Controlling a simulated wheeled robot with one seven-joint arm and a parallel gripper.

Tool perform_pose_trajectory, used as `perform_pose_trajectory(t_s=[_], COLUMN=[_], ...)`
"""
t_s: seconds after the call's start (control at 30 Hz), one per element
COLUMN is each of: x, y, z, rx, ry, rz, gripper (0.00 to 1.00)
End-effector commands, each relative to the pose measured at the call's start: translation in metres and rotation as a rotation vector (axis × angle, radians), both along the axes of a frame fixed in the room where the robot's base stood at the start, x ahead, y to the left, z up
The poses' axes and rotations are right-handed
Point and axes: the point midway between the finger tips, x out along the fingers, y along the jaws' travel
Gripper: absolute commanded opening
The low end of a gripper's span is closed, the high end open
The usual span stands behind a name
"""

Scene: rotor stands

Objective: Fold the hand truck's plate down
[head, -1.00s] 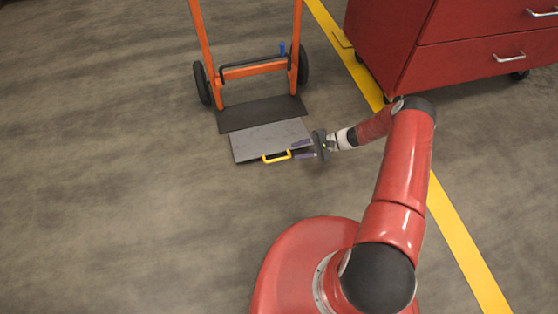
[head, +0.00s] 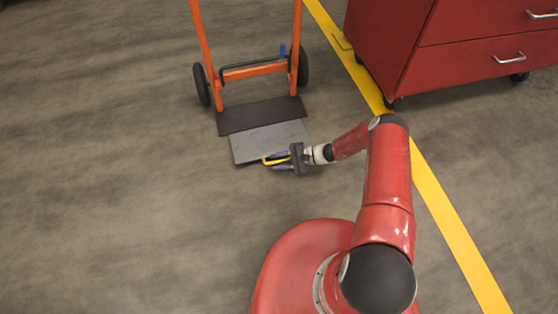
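The orange hand truck (head: 252,70) stands at the top centre on two black wheels. A dark toe plate (head: 259,114) is at its foot. A lighter grey plate (head: 262,140) extends from it toward me and looks low and near flat; I cannot tell whether it touches the floor. A yellow handle (head: 267,160) is at its near edge. My gripper (head: 280,162) is at the handle, coming from the right, and looks open with its fingers around the handle. The upper finger is hard to make out, and contact is not clear.
A red drawer cabinet (head: 455,45) on casters stands at the upper right. A yellow floor line (head: 440,205) runs between it and the hand truck. The grey floor (head: 120,200) on the left is clear.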

Motion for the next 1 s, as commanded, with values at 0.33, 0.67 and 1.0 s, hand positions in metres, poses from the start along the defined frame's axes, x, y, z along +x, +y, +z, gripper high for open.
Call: perform_pose_trajectory(t_s=[0.33,0.67,1.0], x=[0.0,0.001,0.017], y=[0.0,0.0,0.004], z=[0.0,0.002,0.05], rx=[0.0,-0.002,-0.037], ry=[0.0,0.006,0.13], rz=[0.0,0.001,-0.001], gripper=[0.02,0.0,0.0])
